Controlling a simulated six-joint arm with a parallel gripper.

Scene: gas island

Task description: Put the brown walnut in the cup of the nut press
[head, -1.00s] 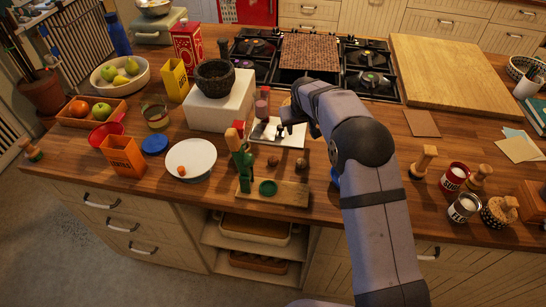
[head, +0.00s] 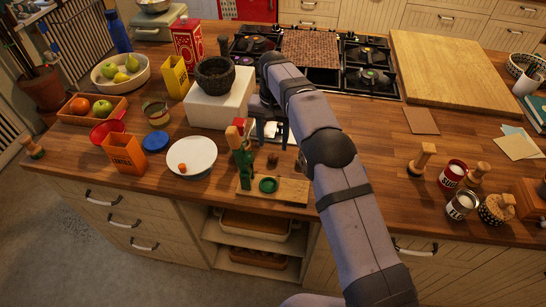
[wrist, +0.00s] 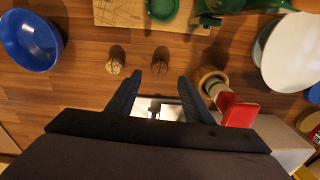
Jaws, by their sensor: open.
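My gripper (head: 272,140) is open and empty, behind the walnuts. Its fingers (wrist: 155,88) point toward them without touching.
A blue bowl (wrist: 30,40) is at the left of the wrist view. A white plate (head: 192,158) stands left of the press. A white block bearing a dark mortar (head: 214,75) is behind. A red-topped item (wrist: 238,110) is close to my right finger in the wrist view.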

